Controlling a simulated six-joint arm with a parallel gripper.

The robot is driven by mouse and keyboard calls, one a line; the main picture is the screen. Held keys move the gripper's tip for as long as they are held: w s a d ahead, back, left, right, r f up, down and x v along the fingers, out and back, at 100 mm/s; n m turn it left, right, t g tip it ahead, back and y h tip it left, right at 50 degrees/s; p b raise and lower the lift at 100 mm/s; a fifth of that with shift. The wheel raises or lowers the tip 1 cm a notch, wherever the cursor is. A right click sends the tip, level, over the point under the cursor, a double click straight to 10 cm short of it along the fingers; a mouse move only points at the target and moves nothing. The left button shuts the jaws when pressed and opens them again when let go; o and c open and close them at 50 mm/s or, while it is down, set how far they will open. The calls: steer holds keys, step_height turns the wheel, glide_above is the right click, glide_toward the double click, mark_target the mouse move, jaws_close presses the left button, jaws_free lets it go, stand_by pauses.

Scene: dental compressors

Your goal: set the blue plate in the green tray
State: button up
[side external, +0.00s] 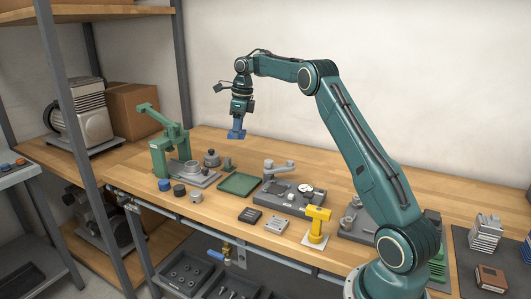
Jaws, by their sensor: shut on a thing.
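My gripper (238,122) is shut on the blue plate (236,134), a small blue piece just under the jaws. It hangs in the air well above the bench. The fingers are small in this view and partly merge with the blue piece. The green tray (239,184) is a shallow, low-rimmed square lying flat on the wooden bench, below the gripper in the picture. The tray looks empty.
A green press (165,145) stands left of the tray, with small round parts before it. A grey fixture (293,195) is close on the tray's right. A yellow tool (317,225) stands near the front edge. Bare wood (285,151) lies behind the tray.

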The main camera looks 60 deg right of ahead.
mark_target(239, 184)
step_height(239, 184, down, 18)
steer(key=shift+f, duration=0.25)
stand_by(0.8)
steer(key=shift+f, duration=0.1)
steer(key=o, duration=1)
steer(key=shift+s, duration=0.1)
steer(key=shift+d, duration=0.1)
steer(key=r, duration=0.4)
steer(key=s+r, duration=0.1)
steer(key=r, duration=0.7)
steer(key=shift+s+d, duration=0.3)
steer(key=shift+r, duration=0.1)
